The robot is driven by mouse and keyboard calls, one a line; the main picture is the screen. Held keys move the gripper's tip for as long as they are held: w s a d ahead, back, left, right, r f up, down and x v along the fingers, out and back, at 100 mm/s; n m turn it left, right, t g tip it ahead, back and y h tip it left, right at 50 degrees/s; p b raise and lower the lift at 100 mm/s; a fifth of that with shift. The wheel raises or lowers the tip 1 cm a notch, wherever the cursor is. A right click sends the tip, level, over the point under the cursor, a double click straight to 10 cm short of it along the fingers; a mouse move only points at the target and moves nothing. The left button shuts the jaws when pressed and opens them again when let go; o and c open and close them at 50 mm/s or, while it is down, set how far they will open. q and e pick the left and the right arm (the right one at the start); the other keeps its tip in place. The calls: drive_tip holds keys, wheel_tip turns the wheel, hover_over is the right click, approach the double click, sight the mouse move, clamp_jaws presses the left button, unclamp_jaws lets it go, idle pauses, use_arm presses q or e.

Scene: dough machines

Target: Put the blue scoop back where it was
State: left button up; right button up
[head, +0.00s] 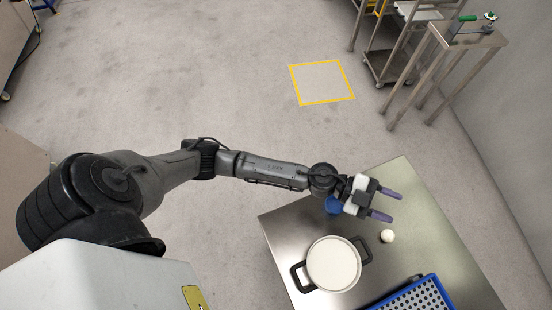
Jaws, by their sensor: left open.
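The blue scoop (333,206) shows as a small rounded blue shape on the steel table, near its back left edge. The rest of it is hidden under my left wrist and gripper. My left gripper (393,205) is over the table with its two purple fingers spread apart, pointing right, and nothing shows between them. The fingers are to the right of the visible blue part. I cannot tell how high the gripper is above the scoop. My right gripper is not in view.
A pot with black handles and white contents (333,264) stands on the steel table (405,178). A small white dough ball (387,236) lies right of it. A blue tray with holes (415,298) is at the front. The table's far right part is bare.

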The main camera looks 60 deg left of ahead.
use_arm(q)
drive_tip(key=s+a+f+n+t+y, duration=0.2)
drive_tip(key=s+a+f+n+y, duration=0.2)
drive_tip(key=a+n+y, duration=0.35)
drive_tip(key=s+a+f+n+t+y, duration=0.1)
drive_tip(key=s+a+f+n+y, duration=0.25)
drive_tip(key=a+n+y, duration=0.4)
drive_tip(key=s+a+f+g, duration=0.1)
drive_tip(key=s+g, duration=0.3)
drive_tip(key=s, duration=0.5)
drive_tip(key=s+a+f+n+g+y, duration=0.1)
drive_tip(key=s+f+g, duration=0.3)
drive_tip(key=s, duration=0.6)
drive_tip(key=shift+s+a+f+g, duration=0.15)
drive_tip(key=shift+a+f+g, duration=0.2)
drive_tip(key=shift+a+g, duration=0.3)
drive_tip(key=shift+a, duration=0.1)
